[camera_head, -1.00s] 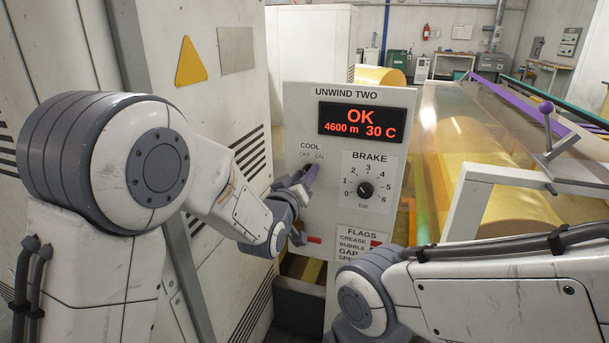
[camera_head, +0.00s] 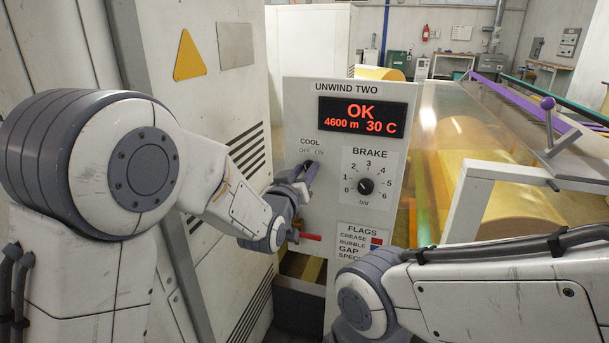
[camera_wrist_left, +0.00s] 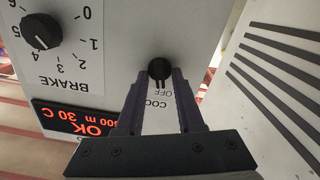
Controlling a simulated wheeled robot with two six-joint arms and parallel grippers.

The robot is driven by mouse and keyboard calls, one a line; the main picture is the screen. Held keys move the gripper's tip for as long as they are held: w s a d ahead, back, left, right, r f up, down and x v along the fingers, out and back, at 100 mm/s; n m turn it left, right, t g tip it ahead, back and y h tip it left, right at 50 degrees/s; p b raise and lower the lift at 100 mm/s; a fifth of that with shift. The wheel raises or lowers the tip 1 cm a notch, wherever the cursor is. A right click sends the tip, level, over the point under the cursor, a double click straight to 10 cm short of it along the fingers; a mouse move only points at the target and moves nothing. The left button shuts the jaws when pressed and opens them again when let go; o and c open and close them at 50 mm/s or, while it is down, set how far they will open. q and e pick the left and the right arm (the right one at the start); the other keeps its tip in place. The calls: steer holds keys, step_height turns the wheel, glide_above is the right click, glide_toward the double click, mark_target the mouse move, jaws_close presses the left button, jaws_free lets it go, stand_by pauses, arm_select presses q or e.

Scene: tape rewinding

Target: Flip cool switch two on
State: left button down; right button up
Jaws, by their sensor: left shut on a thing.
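The panel marked UNWIND TWO (camera_head: 300,110) stands in front of me. Its COOL switch (camera_wrist_left: 159,69) is a black round knob, with OFF and ON printed above it in the head view. My left gripper (camera_head: 312,170) is at this switch; in the left wrist view its two fingers (camera_wrist_left: 160,82) are shut on the knob's sides. In that view the knob's grip points toward OFF, and the ON label is hidden behind a finger. My right arm comes in at the lower right; its gripper is not visible.
The red display (camera_head: 361,117) reads OK, 4600 m, 30 C. A red handle (camera_head: 311,237) sticks out below my left gripper. A tall cabinet (camera_head: 235,100) stands close on the left.

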arm_select(q)
steer(key=m+b, duration=0.2)
steer(key=m, duration=0.2)
steer(key=m+b, duration=0.1)
steer(key=m, duration=0.4)
steer(key=shift+s+d+f+b, duration=0.1)
steer(key=shift+d+b, duration=0.1)
steer(key=shift+b, duration=0.2)
steer(key=shift+m, duration=0.3)
steer(key=c, duration=0.9)
jaws_free()
steer(key=v, duration=1)
steer(key=shift+s, duration=0.25)
